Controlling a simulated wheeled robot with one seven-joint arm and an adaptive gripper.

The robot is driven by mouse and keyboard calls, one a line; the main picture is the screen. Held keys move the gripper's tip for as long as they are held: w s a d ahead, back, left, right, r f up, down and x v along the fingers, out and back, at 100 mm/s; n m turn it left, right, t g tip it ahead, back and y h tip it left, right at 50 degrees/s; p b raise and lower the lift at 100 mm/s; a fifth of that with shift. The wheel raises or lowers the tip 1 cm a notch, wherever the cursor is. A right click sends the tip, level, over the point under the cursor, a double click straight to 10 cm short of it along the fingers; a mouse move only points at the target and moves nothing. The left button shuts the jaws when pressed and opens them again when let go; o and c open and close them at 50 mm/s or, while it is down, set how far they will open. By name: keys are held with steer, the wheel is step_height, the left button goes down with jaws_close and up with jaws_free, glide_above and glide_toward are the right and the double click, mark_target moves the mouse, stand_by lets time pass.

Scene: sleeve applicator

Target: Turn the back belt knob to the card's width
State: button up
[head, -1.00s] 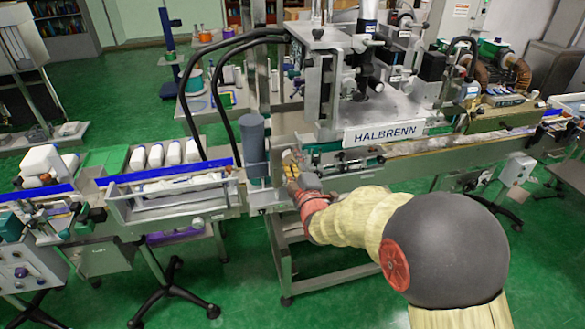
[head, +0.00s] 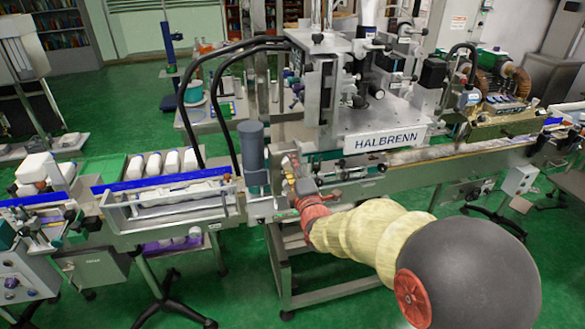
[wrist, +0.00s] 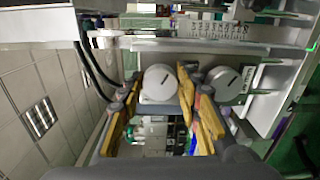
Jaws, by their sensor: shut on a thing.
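In the wrist view, a round white knob (wrist: 158,84) with a short slanted dark mark on its face sits between the yellow fingers of my gripper (wrist: 158,80). The fingers are shut on its two sides. A second, similar white knob (wrist: 224,85) with a slanted dark mark lies just right of the right finger, outside the grip. I cannot tell from a readable label which knob is the back one. In the head view, my gripper (head: 287,172) is at the machine's front side, right of the grey cylinder; the knobs are hidden there. I cannot make out a card.
A strip with fine marks (wrist: 220,30) runs above the knobs in the wrist view, too small to read. In the head view, the HALBRENN machine (head: 385,140) stands right of my gripper. A grey cylinder (head: 252,150) and a railed conveyor (head: 170,205) are to its left.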

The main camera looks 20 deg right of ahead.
steer(key=o, duration=1)
steer(key=shift+o, duration=0.8)
steer(key=shift+s, duration=0.1)
steer(key=s, duration=1.1)
steer(key=shift+s, duration=0.4)
